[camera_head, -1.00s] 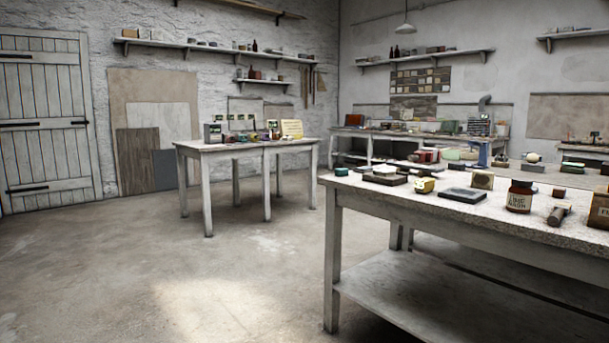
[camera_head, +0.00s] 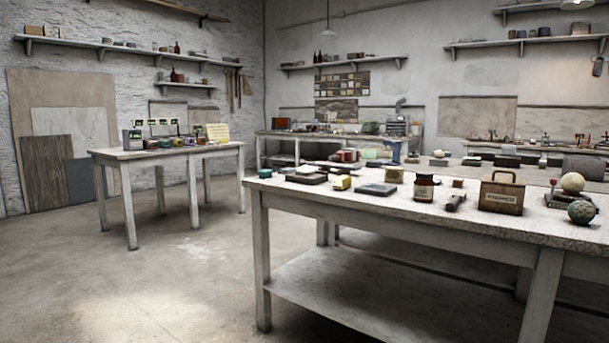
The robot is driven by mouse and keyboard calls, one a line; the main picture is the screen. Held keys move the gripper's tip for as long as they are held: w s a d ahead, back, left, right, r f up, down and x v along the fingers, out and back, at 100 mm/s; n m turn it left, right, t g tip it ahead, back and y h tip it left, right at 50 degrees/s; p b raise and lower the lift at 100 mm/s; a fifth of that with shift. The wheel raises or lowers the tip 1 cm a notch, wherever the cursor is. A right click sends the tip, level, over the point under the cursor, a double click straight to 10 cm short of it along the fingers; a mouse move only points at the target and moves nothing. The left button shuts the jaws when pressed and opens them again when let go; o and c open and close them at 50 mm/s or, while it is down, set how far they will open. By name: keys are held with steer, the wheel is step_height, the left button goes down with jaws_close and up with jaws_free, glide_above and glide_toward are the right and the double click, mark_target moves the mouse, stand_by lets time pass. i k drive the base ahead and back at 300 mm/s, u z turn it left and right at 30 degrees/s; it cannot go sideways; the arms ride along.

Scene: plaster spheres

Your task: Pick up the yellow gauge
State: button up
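A small yellow object (camera_head: 341,182) sits on the near workbench, left of the middle of its top. It looks like the yellow gauge, but it is too small to read any markings. It stands between a dark flat block with a pale top (camera_head: 306,177) and a flat grey slab (camera_head: 376,189). Nothing visibly covers it. My gripper is not in view.
Another table (camera_head: 165,155) stands left. The floor (camera_head: 190,270) at front left is clear.

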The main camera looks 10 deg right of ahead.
mark_target(341, 183)
steer(key=u, duration=0.05)
steer(key=i, duration=1.8)
steer(key=z, duration=0.55)
